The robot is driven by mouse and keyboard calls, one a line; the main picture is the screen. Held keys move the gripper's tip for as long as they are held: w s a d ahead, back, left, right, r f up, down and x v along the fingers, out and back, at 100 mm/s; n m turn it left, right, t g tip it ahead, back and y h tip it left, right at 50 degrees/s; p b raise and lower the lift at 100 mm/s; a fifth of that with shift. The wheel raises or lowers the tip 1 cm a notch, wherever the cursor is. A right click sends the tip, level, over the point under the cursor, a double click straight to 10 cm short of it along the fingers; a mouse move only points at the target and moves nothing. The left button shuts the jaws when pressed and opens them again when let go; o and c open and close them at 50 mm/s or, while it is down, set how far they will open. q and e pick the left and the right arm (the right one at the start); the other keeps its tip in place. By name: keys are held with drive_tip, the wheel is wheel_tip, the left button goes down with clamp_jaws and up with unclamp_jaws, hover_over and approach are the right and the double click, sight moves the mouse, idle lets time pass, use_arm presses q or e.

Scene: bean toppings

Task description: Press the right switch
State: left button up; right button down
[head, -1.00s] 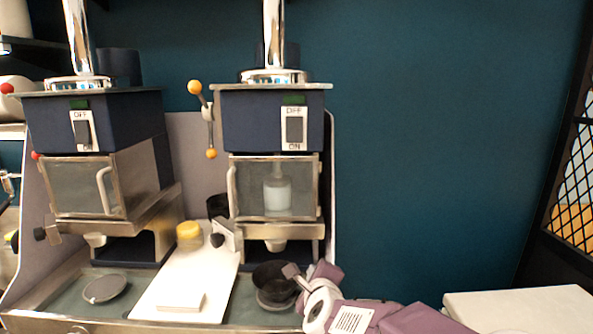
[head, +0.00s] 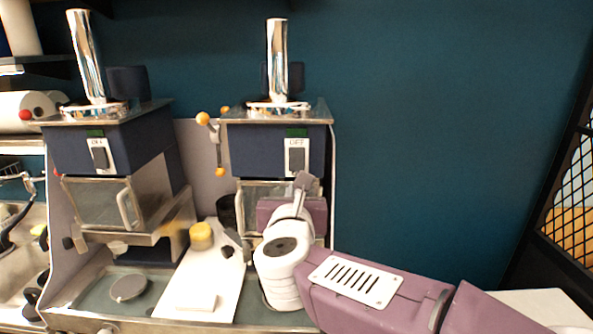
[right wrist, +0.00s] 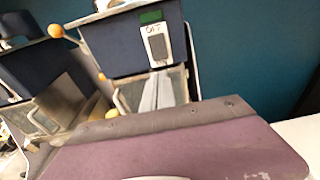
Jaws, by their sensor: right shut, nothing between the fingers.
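The right switch (head: 297,157) is a dark rocker on a white plate marked OFF at the top. It is on the front of the right machine's dark blue box (head: 256,152). It also shows in the right wrist view (right wrist: 158,46). My right gripper (head: 303,180) is shut and empty, with its grey tip just below the switch and overlapping the lower plate edge in the head view. In the right wrist view the shut fingers (right wrist: 158,90) point up toward the plate. Contact cannot be told. My left gripper is not in view.
The left machine (head: 100,150) has a similar switch (head: 99,156). A lever with orange knobs (head: 203,118) stands left of the right machine. A yellow-topped jar (head: 201,236) sits on a white board (head: 203,280) below. Open space lies to the right by the teal wall (head: 430,150).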

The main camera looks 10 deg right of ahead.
sight(296, 168)
drive_tip(key=p+x, duration=0.4)
drive_tip(key=x, duration=0.8)
drive_tip(key=shift+w+d+r, duration=0.1)
drive_tip(key=shift+w, duration=0.2)
drive_tip(key=shift+w+d+p, duration=0.15)
drive_tip(key=shift+w+p, duration=0.15)
drive_tip(key=shift+w, duration=0.25)
drive_tip(key=shift+f, duration=0.25)
